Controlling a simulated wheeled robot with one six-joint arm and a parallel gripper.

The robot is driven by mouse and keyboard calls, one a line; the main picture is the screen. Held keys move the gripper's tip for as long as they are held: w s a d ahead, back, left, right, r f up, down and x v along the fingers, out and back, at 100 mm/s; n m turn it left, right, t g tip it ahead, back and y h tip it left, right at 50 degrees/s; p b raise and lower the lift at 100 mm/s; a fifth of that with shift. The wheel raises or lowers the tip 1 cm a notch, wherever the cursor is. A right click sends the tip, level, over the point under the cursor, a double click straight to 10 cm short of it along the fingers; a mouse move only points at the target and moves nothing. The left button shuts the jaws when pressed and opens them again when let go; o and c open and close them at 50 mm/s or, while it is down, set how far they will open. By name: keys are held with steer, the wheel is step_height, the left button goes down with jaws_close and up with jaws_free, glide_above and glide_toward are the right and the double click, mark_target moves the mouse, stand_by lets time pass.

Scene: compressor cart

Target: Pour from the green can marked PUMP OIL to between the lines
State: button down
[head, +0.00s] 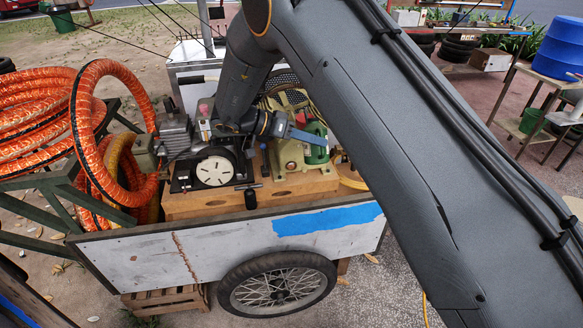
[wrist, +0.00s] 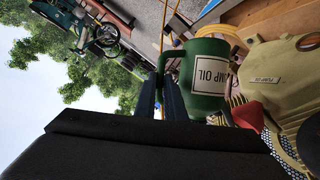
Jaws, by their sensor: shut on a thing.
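The green can with the white PUMP OIL label (wrist: 208,72) is held at its handle side by my gripper (wrist: 171,92) in the wrist view. The gripper's dark fingers are shut there. In the head view my gripper (head: 300,134) reaches right to the green can (head: 317,142), above the cream pump (head: 289,153). The pump (wrist: 280,75) also shows beside the can in the wrist view, with a small label. A red piece (wrist: 247,115) lies close below the can there. I see no oil stream. The level lines are not discernible, and the can's exact tilt is unclear.
The pump stands on a wooden board (head: 240,200) in the grey cart (head: 140,262). A dark motor unit with a white disc (head: 215,171) stands left of it. Orange hoses (head: 40,115) are piled at the left. A blue barrel (head: 560,45) is far right.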

steer(key=shift+s+f, duration=0.1)
steer(key=shift+f, duration=0.35)
steer(key=shift+f+m+t+b, duration=0.7)
steer(key=shift+f+m+b, duration=0.1)
steer(key=shift+f, duration=1.05)
step_height(320, 180, up, 5)
steer(key=p, duration=0.2)
glide_above(314, 152)
steer(key=s, duration=0.2)
steer(key=shift+w, duration=0.1)
